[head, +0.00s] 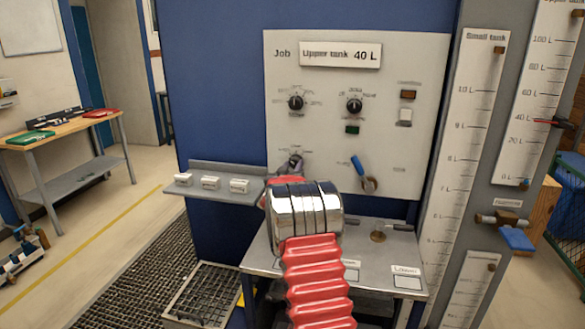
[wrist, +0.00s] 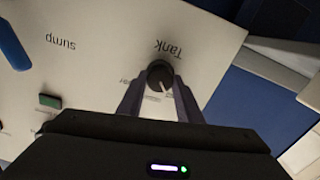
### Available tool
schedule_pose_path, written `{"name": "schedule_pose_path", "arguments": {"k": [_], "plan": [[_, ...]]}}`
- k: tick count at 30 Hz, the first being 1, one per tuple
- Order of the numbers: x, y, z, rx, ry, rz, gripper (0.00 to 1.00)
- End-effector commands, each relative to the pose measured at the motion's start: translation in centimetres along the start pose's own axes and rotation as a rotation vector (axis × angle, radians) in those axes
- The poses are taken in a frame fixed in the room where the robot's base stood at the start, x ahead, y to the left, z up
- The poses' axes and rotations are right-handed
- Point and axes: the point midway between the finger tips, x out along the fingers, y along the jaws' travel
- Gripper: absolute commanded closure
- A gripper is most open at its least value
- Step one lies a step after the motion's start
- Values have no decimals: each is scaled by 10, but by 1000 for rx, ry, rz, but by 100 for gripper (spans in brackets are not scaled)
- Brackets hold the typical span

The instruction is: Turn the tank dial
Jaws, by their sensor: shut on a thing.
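The tank dial (wrist: 160,74) is a round black knob with a pale pointer line, on the light panel beside the upside-down word "Tank" in the wrist view. My gripper (wrist: 159,88) has one finger on each side of the knob and is shut on it. In the head view my gripper (head: 292,168) reaches the lower left of the panel (head: 415,75), and my arm and fingers hide most of this dial. The dial's setting is hard to read; part of its scale lettering is covered.
Two other black dials (head: 296,102) (head: 354,104) sit higher on the panel. A blue-handled lever (head: 362,172) is to the right of my gripper. A job sign (head: 340,55) reads "Upper tank 40 L". A shelf (head: 247,198) with white labelled blocks is at left, a metal bench (head: 390,256) below.

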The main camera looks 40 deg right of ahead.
Motion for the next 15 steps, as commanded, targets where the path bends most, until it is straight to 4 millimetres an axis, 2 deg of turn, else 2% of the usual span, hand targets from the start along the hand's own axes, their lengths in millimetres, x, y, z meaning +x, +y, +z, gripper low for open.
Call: {"name": "schedule_pose_path", "arguments": {"k": [6,15], "plan": [[0,0,0,0,0,0,90],[0,0,0,24,0,0,90]]}}
